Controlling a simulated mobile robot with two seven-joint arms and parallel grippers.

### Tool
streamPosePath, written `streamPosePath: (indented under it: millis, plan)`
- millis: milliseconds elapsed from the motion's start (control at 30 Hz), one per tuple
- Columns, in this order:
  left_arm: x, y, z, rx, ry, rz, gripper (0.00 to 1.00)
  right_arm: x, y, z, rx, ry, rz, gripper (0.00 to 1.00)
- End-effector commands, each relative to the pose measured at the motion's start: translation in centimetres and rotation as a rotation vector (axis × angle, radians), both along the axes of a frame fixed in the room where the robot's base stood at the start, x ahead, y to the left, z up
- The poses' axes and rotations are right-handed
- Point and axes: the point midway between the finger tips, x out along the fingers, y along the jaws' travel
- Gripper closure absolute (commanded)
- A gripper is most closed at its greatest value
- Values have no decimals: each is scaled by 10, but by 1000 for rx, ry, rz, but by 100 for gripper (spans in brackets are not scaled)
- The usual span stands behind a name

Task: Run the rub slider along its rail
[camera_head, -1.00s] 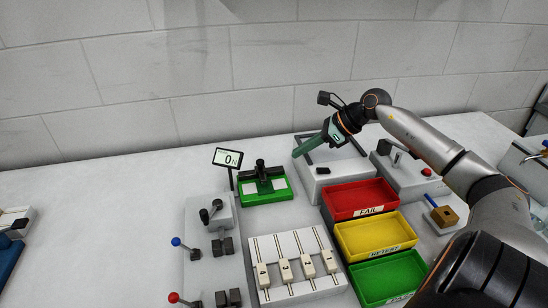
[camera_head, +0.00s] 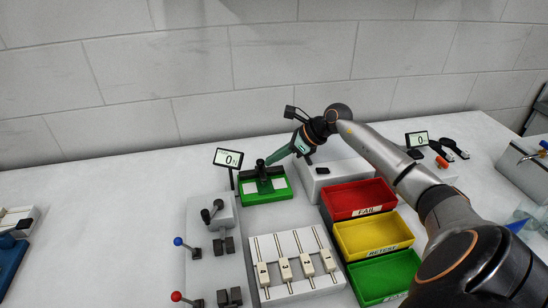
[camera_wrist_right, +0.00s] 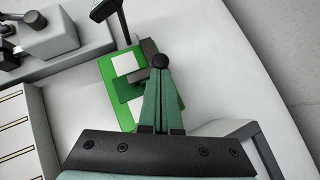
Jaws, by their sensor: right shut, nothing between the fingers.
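A green base (camera_head: 279,195) with white pads carries a black slider with an upright knob (camera_head: 261,164). I take this to be the rub slider; its rail is hard to make out. In the right wrist view, the green base (camera_wrist_right: 111,71) lies beyond my fingertips, and the round black knob (camera_wrist_right: 160,61) is right at them. My right gripper (camera_head: 269,161) is shut and empty, its green fingers slanting down to the knob. I cannot tell whether they touch it. My left gripper is not in view.
A display (camera_head: 228,157) reading 0 N stands behind the base's left side. Red (camera_head: 340,211), yellow (camera_head: 347,244) and green (camera_head: 359,283) bins stand to the right. A white panel of numbered sliders (camera_head: 293,290) and a lever block (camera_head: 199,225) sit in front.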

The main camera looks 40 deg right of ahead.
Motion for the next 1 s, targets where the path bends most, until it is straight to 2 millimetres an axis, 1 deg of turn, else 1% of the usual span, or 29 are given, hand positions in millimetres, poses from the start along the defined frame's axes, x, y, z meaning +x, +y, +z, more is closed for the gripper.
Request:
streamPosePath:
  millis: [200,267,400,500,600,1000]
  plan:
    - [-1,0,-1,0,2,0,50,2,3,0,0,0,1,100]
    - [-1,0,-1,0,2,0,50,5,9,0,-1,0,4,100]
    - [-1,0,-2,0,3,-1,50,15,28,1,0,-2,4,100]
    - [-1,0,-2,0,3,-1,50,21,38,1,0,-1,2,100]
    - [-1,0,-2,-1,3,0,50,24,44,0,1,0,1,100]
    - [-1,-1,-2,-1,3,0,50,24,46,0,3,0,3,100]
